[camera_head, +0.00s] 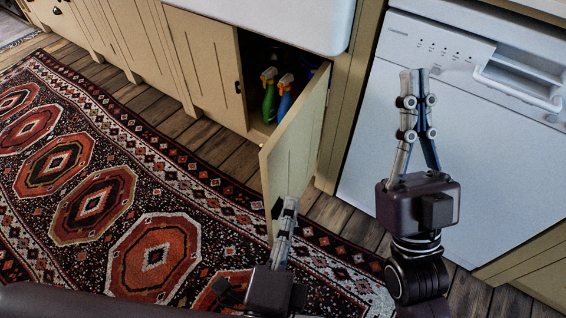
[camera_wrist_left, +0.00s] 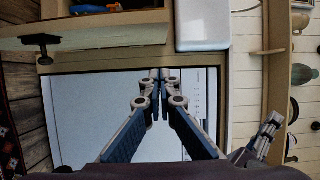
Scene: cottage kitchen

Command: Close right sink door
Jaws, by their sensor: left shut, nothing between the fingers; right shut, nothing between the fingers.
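The right sink door (camera_head: 297,138) is a cream cabinet door, standing open and swung outward from its hinge side beside the dishwasher. It also shows at upper left in the left wrist view (camera_wrist_left: 110,32), with a dark knob (camera_wrist_left: 40,42). My left gripper (camera_head: 290,204) is shut and empty, by the lower part of the door's outer face; I cannot tell whether it touches. Its closed fingers show in the left wrist view (camera_wrist_left: 160,74). My right gripper (camera_head: 414,74) is shut and empty, raised in front of the dishwasher, apart from the door.
The open cabinet holds a green spray bottle (camera_head: 269,98) and a blue one (camera_head: 285,98). The left sink door (camera_head: 205,65) is shut. The white sink (camera_head: 275,22) is above and the white dishwasher (camera_head: 390,150) is to the right. A patterned rug (camera_head: 110,190) covers the floor.

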